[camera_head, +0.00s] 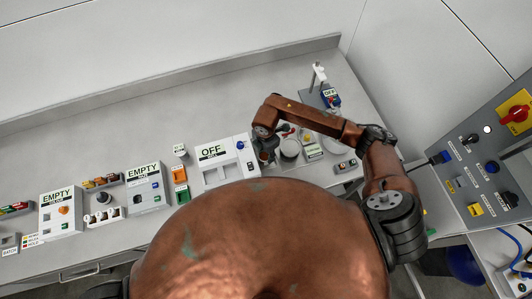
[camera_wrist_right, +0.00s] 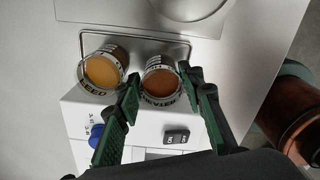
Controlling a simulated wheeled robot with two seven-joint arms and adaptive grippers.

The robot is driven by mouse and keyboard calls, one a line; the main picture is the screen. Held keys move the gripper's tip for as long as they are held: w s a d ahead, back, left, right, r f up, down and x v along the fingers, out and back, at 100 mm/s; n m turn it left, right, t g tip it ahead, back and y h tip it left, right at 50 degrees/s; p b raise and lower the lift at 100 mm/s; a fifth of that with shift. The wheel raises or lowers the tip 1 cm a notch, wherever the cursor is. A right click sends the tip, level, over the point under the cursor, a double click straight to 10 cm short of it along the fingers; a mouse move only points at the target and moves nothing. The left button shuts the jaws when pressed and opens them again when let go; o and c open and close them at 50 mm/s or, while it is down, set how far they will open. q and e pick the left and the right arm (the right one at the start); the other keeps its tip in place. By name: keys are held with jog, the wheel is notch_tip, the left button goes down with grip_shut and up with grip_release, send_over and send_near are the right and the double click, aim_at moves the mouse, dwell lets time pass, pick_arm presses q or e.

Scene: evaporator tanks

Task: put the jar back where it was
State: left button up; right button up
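In the right wrist view, a glass jar with red-brown contents (camera_wrist_right: 164,84) and a dark-lettered label stands between the fingertips of my right gripper (camera_wrist_right: 162,78). Its fingers lie on both sides of this jar; whether they press on it I cannot tell. A similar jar with orange contents (camera_wrist_right: 101,71) is just left of it, apart from the fingers. A wire rail runs behind both jars. In the head view, my right gripper (camera_head: 265,152) points down beside the white OFF unit (camera_head: 216,166); the jars are not clear there. My left gripper is not in view.
In the right wrist view, a white box with a blue knob (camera_wrist_right: 96,130) and dark switch (camera_wrist_right: 176,137) is below the jars. In the head view, two EMPTY units (camera_head: 61,212) (camera_head: 148,187) stand left; a control panel (camera_head: 490,160) is right. The back bench strip is mostly clear.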

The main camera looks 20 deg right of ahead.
jog(key=shift+o, duration=0.3)
jog(key=shift+r, duration=0.1)
jog(key=shift+r, duration=0.3)
notch_tip(320, 180, up, 12)
jog(key=b, duration=0.2)
jog(key=shift+f, duration=0.2)
jog(key=shift+s+f, duration=0.1)
